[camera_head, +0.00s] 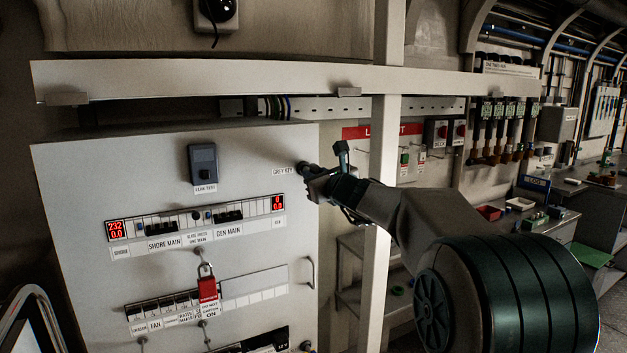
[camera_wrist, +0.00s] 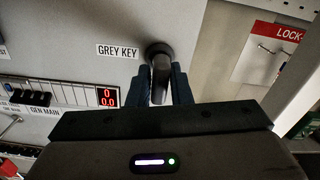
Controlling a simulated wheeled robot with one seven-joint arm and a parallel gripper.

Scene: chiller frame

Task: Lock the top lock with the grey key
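The grey key (camera_wrist: 160,78) is a dark, rod-like piece standing out from a round dark seat on the pale panel, right of the "GREY KEY" label (camera_wrist: 117,51). My gripper (camera_wrist: 163,84) has a finger against each side of it and looks shut on it. In the head view my gripper (camera_head: 314,180) is at the panel's upper right edge, and its fingers largely hide the key. Small lock-like knobs sit lower on the panel (camera_head: 85,165); one is below the top breaker row (camera_head: 198,250). I cannot tell for sure which is the top lock.
A red padlock (camera_head: 207,288) with a tag hangs mid-panel. Breaker rows, red displays (camera_head: 115,229) and a dark tester box (camera_head: 203,163) stand out from the panel. A pale upright post (camera_head: 382,150) and a crossbar (camera_head: 240,80) are close to my arm.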

